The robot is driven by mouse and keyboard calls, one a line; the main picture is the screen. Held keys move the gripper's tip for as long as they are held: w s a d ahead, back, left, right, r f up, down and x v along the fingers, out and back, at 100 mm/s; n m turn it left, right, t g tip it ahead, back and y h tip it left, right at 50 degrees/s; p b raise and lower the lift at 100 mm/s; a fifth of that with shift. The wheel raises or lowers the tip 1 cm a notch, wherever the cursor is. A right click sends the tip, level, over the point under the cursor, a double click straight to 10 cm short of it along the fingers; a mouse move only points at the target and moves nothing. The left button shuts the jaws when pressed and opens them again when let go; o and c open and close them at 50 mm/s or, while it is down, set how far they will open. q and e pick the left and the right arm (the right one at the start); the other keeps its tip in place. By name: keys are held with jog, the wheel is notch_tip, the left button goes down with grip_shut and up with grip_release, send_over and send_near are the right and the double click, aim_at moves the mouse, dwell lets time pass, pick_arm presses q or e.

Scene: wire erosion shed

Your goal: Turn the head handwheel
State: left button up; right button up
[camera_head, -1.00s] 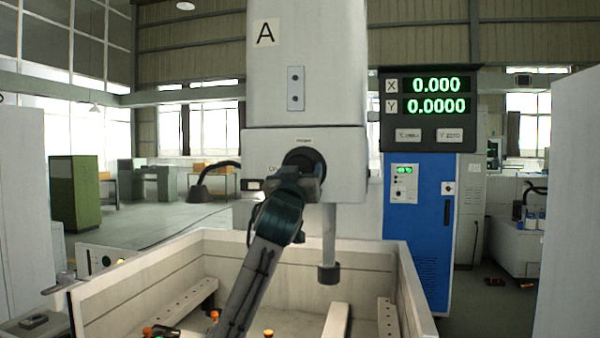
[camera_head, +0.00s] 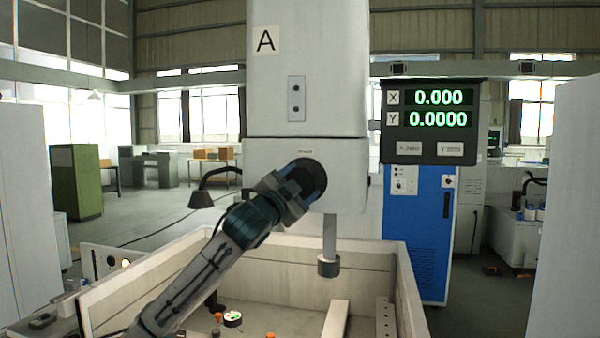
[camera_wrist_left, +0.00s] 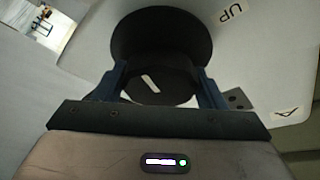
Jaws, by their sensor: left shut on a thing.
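The head handwheel (camera_head: 314,172) is a black round knob on the front of the white machine head (camera_head: 345,185). In the left wrist view the handwheel (camera_wrist_left: 160,38) shows as a wide black disc with a smaller black hub carrying a white mark. My left gripper (camera_head: 291,191) reaches it from the lower left and hides part of it. In the wrist view, the blue fingers of my left gripper (camera_wrist_left: 162,84) are shut on the hub, one on each side. My right gripper is out of view.
A readout (camera_head: 432,122) showing X 0.000 and Y 0.0000 hangs right of the head. A spindle (camera_head: 329,262) hangs below the head, over an open pale tank (camera_head: 270,262). A blue cabinet (camera_head: 415,220) stands behind; a green cabinet (camera_head: 78,188) is far left.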

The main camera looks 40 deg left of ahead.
pick_arm(q)
jog(key=m+p, duration=0.2)
jog(key=p, duration=0.1)
jog(key=m+g+h+p, duration=0.1)
jog(key=m+p, duration=0.2)
jog(key=m+g+h+p, duration=0.1)
jog(key=m+p, duration=0.2)
jog(key=shift+r, duration=0.25)
jog(key=shift+f+m+g+h+p, duration=0.2)
jog(key=shift+m+g+h+p, duration=0.15)
jog(key=shift+m+p, duration=0.6)
jog(key=shift+f, duration=0.1)
jog(key=o, duration=1)
jog(key=shift+s+b, duration=0.15)
jog(key=shift+b, duration=0.25)
jog(key=s+d+b, duration=0.1)
jog(key=s+b, duration=0.9)
jog(key=b, duration=0.9)
jog(key=shift+s+d, duration=0.15)
jog(key=shift+s, duration=0.15)
